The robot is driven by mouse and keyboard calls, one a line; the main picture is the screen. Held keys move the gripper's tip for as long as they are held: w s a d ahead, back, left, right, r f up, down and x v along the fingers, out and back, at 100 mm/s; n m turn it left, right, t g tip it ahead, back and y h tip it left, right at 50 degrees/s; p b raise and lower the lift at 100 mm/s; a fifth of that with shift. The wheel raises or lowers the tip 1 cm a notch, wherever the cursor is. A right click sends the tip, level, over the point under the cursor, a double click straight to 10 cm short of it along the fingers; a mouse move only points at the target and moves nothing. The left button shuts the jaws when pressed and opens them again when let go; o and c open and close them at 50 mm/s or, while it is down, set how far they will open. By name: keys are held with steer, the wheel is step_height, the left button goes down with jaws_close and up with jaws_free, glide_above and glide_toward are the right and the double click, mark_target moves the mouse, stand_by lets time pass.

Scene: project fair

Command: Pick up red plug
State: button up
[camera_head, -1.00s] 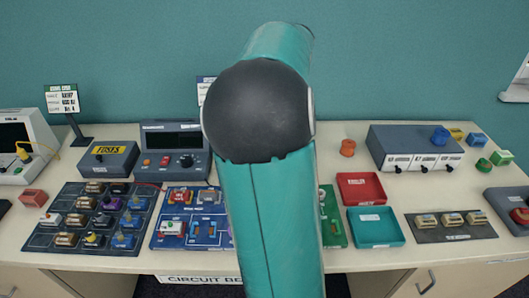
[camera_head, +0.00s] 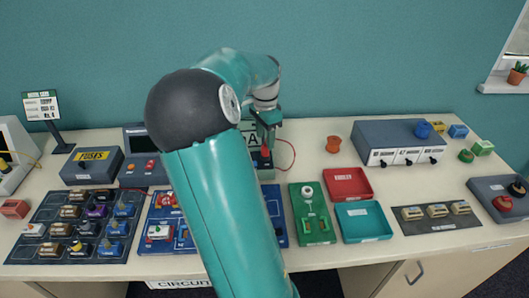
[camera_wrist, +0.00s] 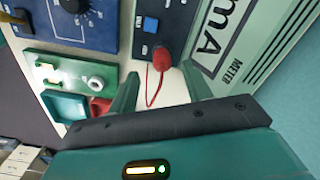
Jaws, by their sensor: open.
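The red plug (camera_wrist: 162,59) shows in the wrist view, with a thin red cable looping from it. It sits at the end of a dark blue panel with a blue button, beside the green mA meter (camera_wrist: 222,42). My gripper (camera_wrist: 162,76) is open, its two fingers on either side of the plug's line and apart from it as far as I can see. In the head view my gripper (camera_head: 266,122) points down over the red plug (camera_head: 265,153) at the meter (camera_head: 252,136); my arm hides part of that area.
A red tray (camera_head: 368,192) and a teal tray (camera_head: 386,236) lie to the right, next to a green board (camera_head: 300,238). A grey box (camera_head: 375,134) and an orange spool (camera_head: 333,145) stand behind. A fuse board (camera_head: 30,250) lies at left.

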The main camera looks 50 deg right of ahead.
mark_target(265, 144)
step_height(265, 144, down, 5)
steer(key=shift+w+d+f, duration=0.1)
jaws_close()
stand_by(0.3)
